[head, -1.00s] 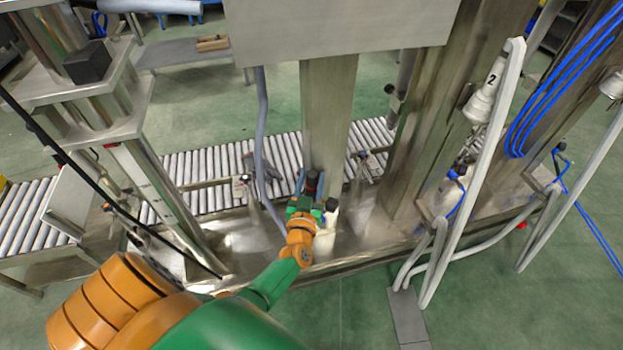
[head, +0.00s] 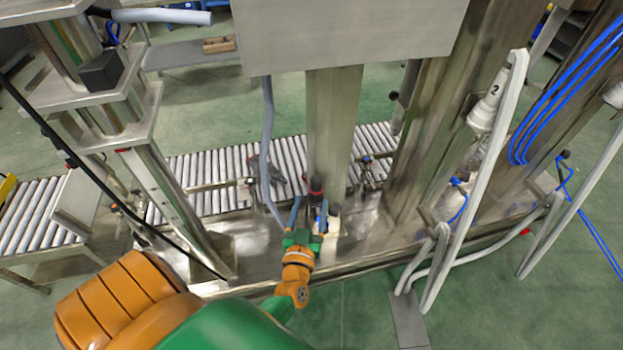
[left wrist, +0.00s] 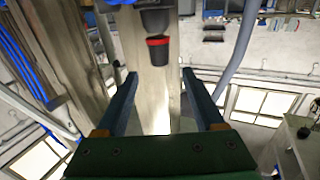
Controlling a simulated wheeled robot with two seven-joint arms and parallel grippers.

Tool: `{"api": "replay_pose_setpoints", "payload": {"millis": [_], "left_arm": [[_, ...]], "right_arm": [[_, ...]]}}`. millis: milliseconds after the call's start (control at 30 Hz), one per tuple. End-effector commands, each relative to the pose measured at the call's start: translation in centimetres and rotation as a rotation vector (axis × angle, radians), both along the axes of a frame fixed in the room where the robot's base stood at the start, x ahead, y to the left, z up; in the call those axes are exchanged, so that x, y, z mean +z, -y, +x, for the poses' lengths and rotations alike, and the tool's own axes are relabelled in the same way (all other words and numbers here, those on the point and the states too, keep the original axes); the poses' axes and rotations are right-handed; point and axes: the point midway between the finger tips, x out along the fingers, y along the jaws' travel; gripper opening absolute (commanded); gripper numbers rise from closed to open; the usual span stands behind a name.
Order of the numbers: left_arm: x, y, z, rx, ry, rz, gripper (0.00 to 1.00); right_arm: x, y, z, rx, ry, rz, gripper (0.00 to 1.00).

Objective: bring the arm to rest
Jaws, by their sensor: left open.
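My left gripper (head: 309,213) is near the middle of the head view, in front of a steel post. It is open, with its two blue fingers apart. In the left wrist view the gripper (left wrist: 159,76) shows spread fingers with nothing between them. A black fitting with a red ring (left wrist: 158,50) is beyond the fingertips, apart from them. The same fitting shows in the head view (head: 316,187), just past the fingers. My right gripper is in neither view.
A steel post (head: 335,120) stands behind the gripper on a metal base. A grey hose (head: 267,150) hangs left of it. A roller conveyor (head: 215,165) runs behind. White pipes (head: 470,190) stand at right. Green floor (head: 350,315) is clear in front.

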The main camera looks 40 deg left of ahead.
Motion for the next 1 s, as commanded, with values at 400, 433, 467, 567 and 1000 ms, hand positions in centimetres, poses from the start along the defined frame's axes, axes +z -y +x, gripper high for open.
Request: {"api": "replay_pose_setpoints", "payload": {"millis": [400,433,467,567,1000], "left_arm": [[-8.7,6.8,-4.8,-0.332,-0.444,-0.081,0.70],[-10.8,7.9,-7.0,-0.386,-0.557,-0.102,0.70],[-12.7,8.7,-9.5,-0.430,-0.668,-0.120,0.70],[-17.3,9.5,-18.3,-0.516,-1.010,-0.160,0.70],[-20.2,7.0,-32.5,-0.521,-1.499,-0.157,0.70]], "right_arm": [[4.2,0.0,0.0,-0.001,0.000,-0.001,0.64],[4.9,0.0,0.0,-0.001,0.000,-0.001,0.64],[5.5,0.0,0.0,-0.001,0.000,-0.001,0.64],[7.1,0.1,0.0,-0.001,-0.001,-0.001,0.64],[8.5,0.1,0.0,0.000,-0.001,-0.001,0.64]]}}
